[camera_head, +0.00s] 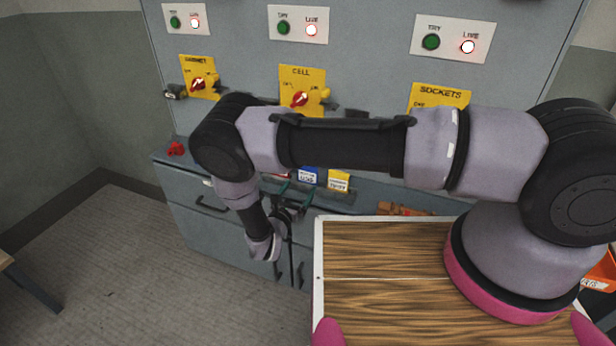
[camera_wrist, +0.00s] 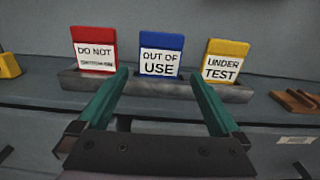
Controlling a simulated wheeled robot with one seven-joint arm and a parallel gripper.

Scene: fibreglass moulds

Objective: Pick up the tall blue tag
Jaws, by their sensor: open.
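The tall blue tag (camera_wrist: 161,54) stands upright in a grey holder (camera_wrist: 155,90) in the wrist view, with a white label reading "OUT OF USE". It stands between a red tag (camera_wrist: 95,49) reading "DO NOT" something and a yellow tag (camera_wrist: 226,60) reading "UNDER TEST". In the head view the blue tag (camera_head: 308,176) shows partly below my arm, next to the yellow tag (camera_head: 339,181). My gripper (camera_wrist: 160,95) is open and empty, its green fingers spread in front of the holder, with the blue tag between and beyond them. The red tag is mostly hidden in the head view.
The holder rests on a grey cabinet top (camera_wrist: 270,120) against a grey panel with yellow switch plates (camera_head: 302,90). A brown wooden item (camera_wrist: 296,101) lies to the right. A red object (camera_head: 176,149) sits at the left end of the cabinet top.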

